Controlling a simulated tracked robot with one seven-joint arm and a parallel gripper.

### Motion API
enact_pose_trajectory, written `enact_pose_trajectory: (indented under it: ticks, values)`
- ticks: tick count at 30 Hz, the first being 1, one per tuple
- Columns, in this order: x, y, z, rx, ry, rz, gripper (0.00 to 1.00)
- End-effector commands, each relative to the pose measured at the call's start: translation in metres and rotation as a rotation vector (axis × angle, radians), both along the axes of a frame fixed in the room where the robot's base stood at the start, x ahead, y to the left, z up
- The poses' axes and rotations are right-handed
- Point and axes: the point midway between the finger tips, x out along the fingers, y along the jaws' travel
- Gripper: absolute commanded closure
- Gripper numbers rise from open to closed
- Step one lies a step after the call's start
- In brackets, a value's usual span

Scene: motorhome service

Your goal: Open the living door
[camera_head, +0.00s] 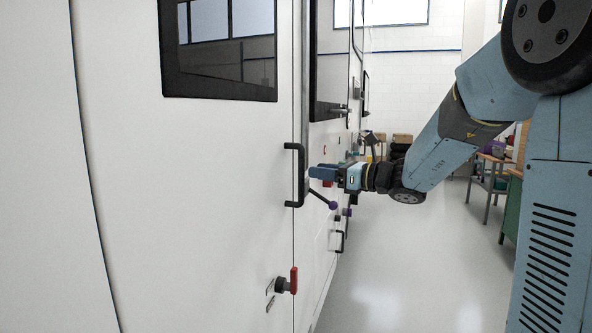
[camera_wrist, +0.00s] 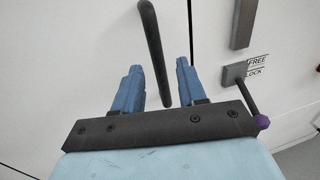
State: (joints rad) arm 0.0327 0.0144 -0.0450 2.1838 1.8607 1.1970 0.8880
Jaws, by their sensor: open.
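The white living door (camera_head: 190,190), with a dark-framed window, fills the left of the head view and looks shut. Its black bar handle (camera_head: 289,175) stands upright near the door's right edge. My gripper (camera_head: 313,173) is open, with its blue fingertips just right of the handle in the head view. In the wrist view the handle (camera_wrist: 152,42) runs between the two fingers, apart from both. A dark lever (camera_wrist: 236,76) with a purple knob (camera_wrist: 261,122) sits beside the FREE and LOCK labels, angled down and right. I cannot tell which label it marks.
A red-handled knob (camera_head: 293,280) sits low on the white wall. A second black handle (camera_head: 340,241) is farther along the vehicle side. The grey floor (camera_head: 415,270) to the right is clear. A workbench (camera_head: 512,205) stands at the far right.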

Motion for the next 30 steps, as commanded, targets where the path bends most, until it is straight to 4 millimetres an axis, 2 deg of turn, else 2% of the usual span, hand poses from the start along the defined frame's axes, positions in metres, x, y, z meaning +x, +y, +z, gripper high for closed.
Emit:
enact_pose_trajectory:
  ticks: [6,12,25,30]
  values:
    - [0.019,0.032,0.000,-0.001,-0.001,0.003,0.59]
    - [0.030,0.050,0.000,0.000,0.000,0.001,0.59]
    - [0.034,0.057,0.000,-0.001,0.000,0.001,0.59]
    - [0.034,0.057,0.000,-0.001,0.000,0.001,0.75]
